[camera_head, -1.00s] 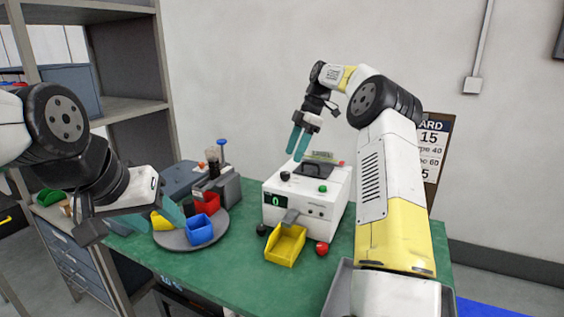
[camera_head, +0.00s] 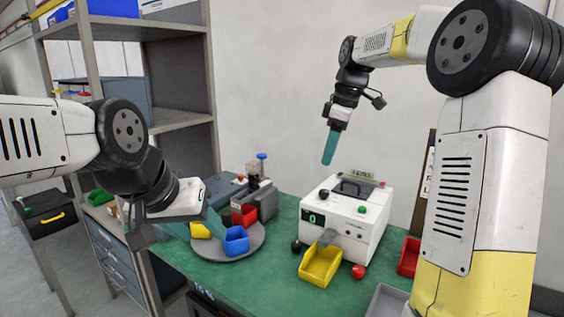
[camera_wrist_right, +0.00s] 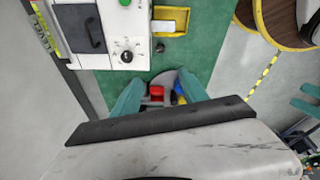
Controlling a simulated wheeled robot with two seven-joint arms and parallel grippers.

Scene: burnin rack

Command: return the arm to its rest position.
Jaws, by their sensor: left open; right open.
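My right gripper (camera_head: 329,148) hangs in the air above and behind the white tester box (camera_head: 344,220), pointing down, with nothing held. From the head its teal fingers overlap. In the right wrist view the fingers (camera_wrist_right: 161,92) are spread apart with nothing between them. My right arm rises along the right side of the head view. My left gripper (camera_head: 207,222) is low at the left, beside the round grey turntable (camera_head: 214,255), open. Its fingertips partly overlap the yellow bin (camera_head: 200,231) in the view, and I cannot tell whether they touch it.
The turntable also carries a red bin (camera_head: 244,215) and a blue bin (camera_head: 236,241). A yellow bin (camera_head: 320,265) stands before the tester on the green table (camera_head: 255,280). Another red bin (camera_head: 408,257) is at right. A grey shelf rack (camera_head: 205,90) stands behind my left arm.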

